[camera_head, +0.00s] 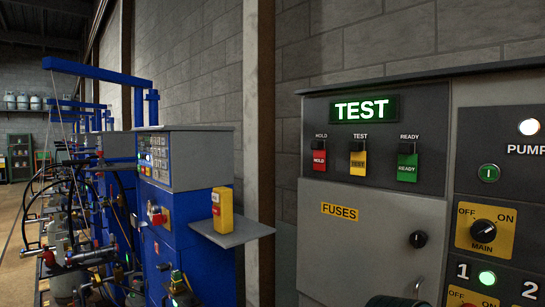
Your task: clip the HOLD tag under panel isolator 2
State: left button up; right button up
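The red HOLD tag (319,160) hangs from a black clip under the word HOLD, at the left of the tag row on the grey panel (375,105). A yellow TEST tag (358,163) and a green READY tag (407,168) hang to its right. The numeral 2 (530,290) shows at the lower right edge, but its isolator is outside the picture.
The lit TEST sign (362,109), FUSES door (350,255) and MAIN switch (484,231) are on the panel. Left of it, a grey shelf (240,236) holding a yellow instrument (222,210) juts from a blue machine (205,260). A dark object (395,301) at the bottom is unclear.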

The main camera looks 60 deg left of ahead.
aim_at(319, 158)
jog(key=u, duration=1.8)
jog(key=i+j+z, duration=0.2)
jog(key=j, duration=0.15)
jog(key=i+j+z, duration=0.25)
jog(key=j+z, duration=0.2)
jog(key=j, duration=0.25)
jog(key=i+j+z, duration=0.2)
jog(key=j, duration=0.2)
